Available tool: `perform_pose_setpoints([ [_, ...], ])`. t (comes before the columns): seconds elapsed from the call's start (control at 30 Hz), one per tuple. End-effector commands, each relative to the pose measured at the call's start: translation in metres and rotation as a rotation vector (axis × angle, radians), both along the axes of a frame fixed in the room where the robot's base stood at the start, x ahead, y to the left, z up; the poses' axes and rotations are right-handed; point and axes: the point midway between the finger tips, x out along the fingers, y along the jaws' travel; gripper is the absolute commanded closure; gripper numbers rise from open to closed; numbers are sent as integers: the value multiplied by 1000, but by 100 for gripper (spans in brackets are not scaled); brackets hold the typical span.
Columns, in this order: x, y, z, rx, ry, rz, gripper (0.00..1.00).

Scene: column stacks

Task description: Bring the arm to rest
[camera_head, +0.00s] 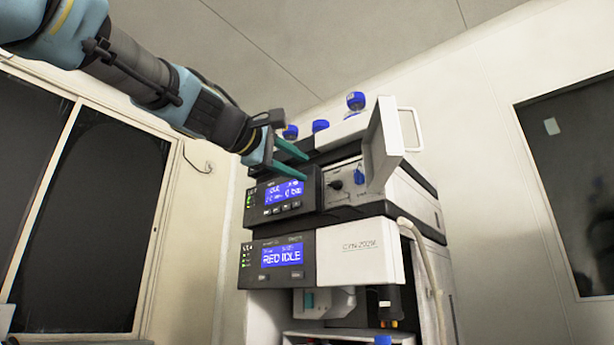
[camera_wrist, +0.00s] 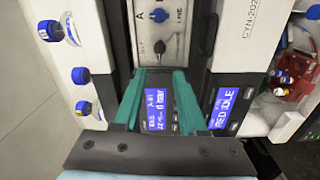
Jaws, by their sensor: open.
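My gripper (camera_head: 290,160) is stretched out in front of the upper part of the column stack (camera_head: 358,256). Its two teal fingers are apart with nothing between them. In the wrist view the open gripper (camera_wrist: 160,84) points at the stack's upper module, over its blue display (camera_wrist: 157,111) and below a grey panel with knobs (camera_wrist: 162,40). I cannot tell whether a finger touches the front. In the head view, my arm reaches in from the upper left, and the upper display (camera_head: 283,194) shows just below the fingers.
An open door with a handle (camera_head: 384,148) sticks out right of my gripper. Blue-capped bottles (camera_head: 355,101) stand on top of the stack. A lower module shows "RED IDLE" on its display (camera_head: 282,256). A pale tube (camera_head: 425,262) hangs at the right. Open space lies left of the stack.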

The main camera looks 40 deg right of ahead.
Motion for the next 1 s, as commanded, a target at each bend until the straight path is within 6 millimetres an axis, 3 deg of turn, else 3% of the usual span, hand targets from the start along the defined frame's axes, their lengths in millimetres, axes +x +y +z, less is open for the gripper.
perform_pose_setpoints([
  [0.67, 3, 2, -3, 8, 0, 6, 59],
  [0.77, 20, 3, -24, 51, -2, 36, 59],
  [0.87, 52, 9, -65, 141, -9, 94, 59],
  [1.0, 107, 31, -148, 322, -19, 190, 59],
])
